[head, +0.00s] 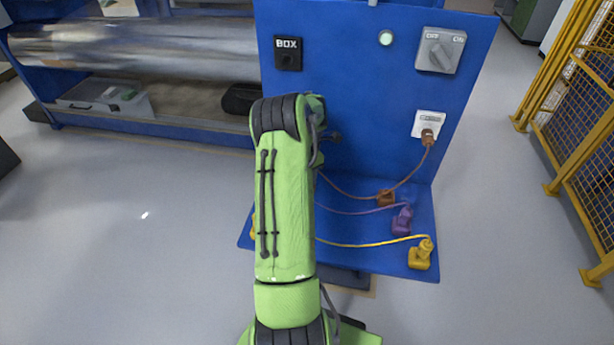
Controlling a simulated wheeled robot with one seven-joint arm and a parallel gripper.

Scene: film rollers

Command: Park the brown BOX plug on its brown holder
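The BOX socket (288,60) is a black fitting under a "BOX" label on the blue panel, with no plug visible in it. A brown plug (428,138) sits in the white socket (429,122) at the right of the panel. Its brown cable (345,190) runs down past a brown holder (385,197) on the blue shelf and rises leftward behind my green arm. That cable's far end is hidden, so I cannot see the brown BOX plug. Any brown holder on the left part of the shelf is hidden too. My gripper is hidden behind my arm.
A purple plug (402,221) and a yellow plug (420,255) stand on the right of the shelf (345,262), their cables running left. A grey rotary switch (440,50) and a lit lamp (386,38) are above. A roller machine (140,50) stands left, a yellow fence (575,110) right.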

